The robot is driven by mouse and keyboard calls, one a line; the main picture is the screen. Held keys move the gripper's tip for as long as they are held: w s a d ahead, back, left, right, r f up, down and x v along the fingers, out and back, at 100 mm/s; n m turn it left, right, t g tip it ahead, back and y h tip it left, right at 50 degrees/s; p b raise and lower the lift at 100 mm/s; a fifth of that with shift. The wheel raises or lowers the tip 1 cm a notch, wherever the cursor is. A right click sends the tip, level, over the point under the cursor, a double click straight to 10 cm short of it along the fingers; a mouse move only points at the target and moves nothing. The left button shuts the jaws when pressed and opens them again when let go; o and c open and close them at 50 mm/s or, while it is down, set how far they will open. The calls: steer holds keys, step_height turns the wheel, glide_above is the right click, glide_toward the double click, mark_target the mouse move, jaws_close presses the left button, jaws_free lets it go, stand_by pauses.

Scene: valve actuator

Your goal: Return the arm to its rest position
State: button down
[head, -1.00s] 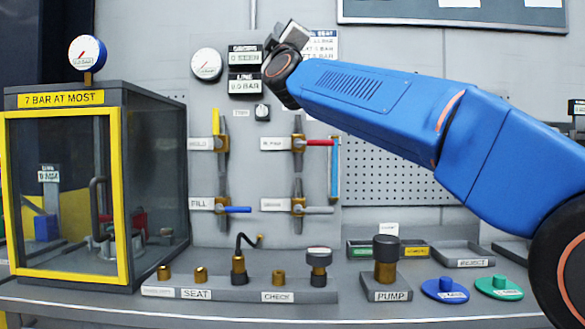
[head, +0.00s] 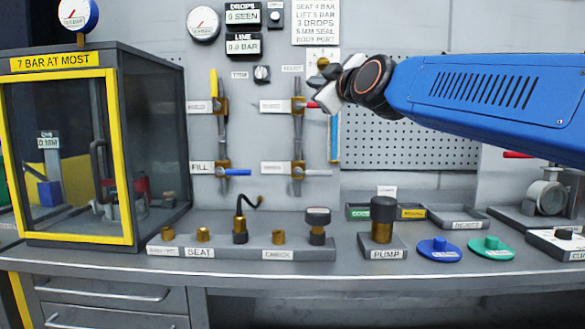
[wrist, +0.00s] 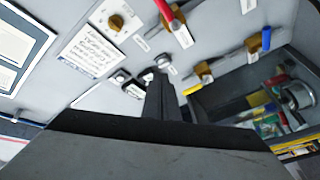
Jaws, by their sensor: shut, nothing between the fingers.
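My blue arm (head: 490,95) reaches in from the right in the head view, in front of the pegboard. Its wrist end (head: 345,85) is by the right-hand valves on the panel, and the fingertips are hard to make out there. In the wrist view my gripper (wrist: 160,95) shows as dark fingers shut together with nothing between them. Beyond it are a valve with a red handle (wrist: 172,18), a dark knob (wrist: 117,21) and a printed sheet (wrist: 88,48).
A yellow-framed glass cabinet (head: 127,155) stands at left. The bench holds a fitting rack (head: 330,252), a black-topped pump (head: 383,220), a blue disc (head: 440,250) and a green disc (head: 491,249). The front bench strip is clear.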

steer(key=s+d+f+m+g+h, duration=0.15)
steer(key=s+d+f, duration=0.35)
steer(key=f, duration=0.5)
steer(key=s+d+f+m+g+h, duration=0.1)
steer(key=s+d+f+m+g, duration=0.3)
steer(key=f, duration=0.7)
steer(key=s+d+f+m+g+h, duration=0.15)
steer(key=s+d+f, duration=0.35)
steer(key=f, duration=0.5)
steer(key=s+d+f+m+g+h, duration=0.1)
steer(key=s+d+f+m+g, duration=0.2)
steer(key=s+f, duration=0.7)
steer(key=s+d+f+m+g+h, duration=0.2)
steer(key=s+d+f, duration=0.4)
steer(key=s+f, duration=0.5)
step_height(320, 180, down, 4)
steer(key=shift+s+r+m+g, duration=0.1)
steer(key=shift+s+m+g, duration=0.15)
steer(key=shift+m+g, duration=0.55)
